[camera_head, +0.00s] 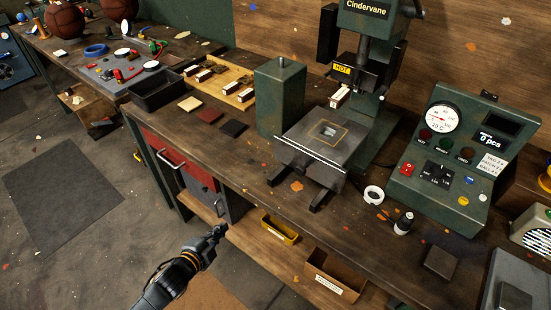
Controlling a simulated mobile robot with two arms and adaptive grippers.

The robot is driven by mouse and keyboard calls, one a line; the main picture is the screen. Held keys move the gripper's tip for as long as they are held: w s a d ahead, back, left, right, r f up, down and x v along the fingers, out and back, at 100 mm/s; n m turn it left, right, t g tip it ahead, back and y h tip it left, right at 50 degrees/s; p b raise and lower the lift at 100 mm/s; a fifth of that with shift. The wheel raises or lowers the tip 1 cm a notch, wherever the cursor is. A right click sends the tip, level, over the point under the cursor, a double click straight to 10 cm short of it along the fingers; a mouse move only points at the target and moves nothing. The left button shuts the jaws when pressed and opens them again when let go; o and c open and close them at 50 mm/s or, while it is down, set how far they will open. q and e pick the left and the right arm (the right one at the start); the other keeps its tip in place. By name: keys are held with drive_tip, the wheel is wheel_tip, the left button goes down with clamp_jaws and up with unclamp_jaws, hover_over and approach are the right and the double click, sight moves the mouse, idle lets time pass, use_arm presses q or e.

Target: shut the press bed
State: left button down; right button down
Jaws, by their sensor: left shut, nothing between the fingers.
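The press (370,60), labelled Cindervane, stands at the back of the bench with a yellow HOT label on its head. Its press bed (305,140), a grey plate with a small outlined square on top, sits out in front of the head. A light bar (308,153) runs along the bed's front edge, and dark rails (323,195) show below it. My left gripper (222,230) is shut and empty, in front of the bench and lower left of the bed, apart from it. My right gripper is not in view.
A green block (280,95) stands just left of the bed. A control box (465,150) with a gauge stands to the right. A white tape roll (373,194) and small bottle (403,223) lie right of the bed. A yellow bin (281,229) sits below the bench edge.

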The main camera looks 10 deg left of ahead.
use_arm(q)
drive_tip(key=w+d+r+m+t+h, duration=0.1)
drive_tip(key=d+r+m+t+h, duration=0.35)
drive_tip(key=r, duration=1.45)
drive_tip(key=m+g+p, duration=0.2)
drive_tip(key=m+p, duration=0.1)
approach(281, 152)
drive_tip(key=shift+h, duration=0.35)
drive_tip(key=x, duration=0.5)
drive_tip(key=shift+w+r, duration=0.1)
drive_tip(key=shift+w, duration=0.15)
drive_tip(key=shift+x, duration=0.8)
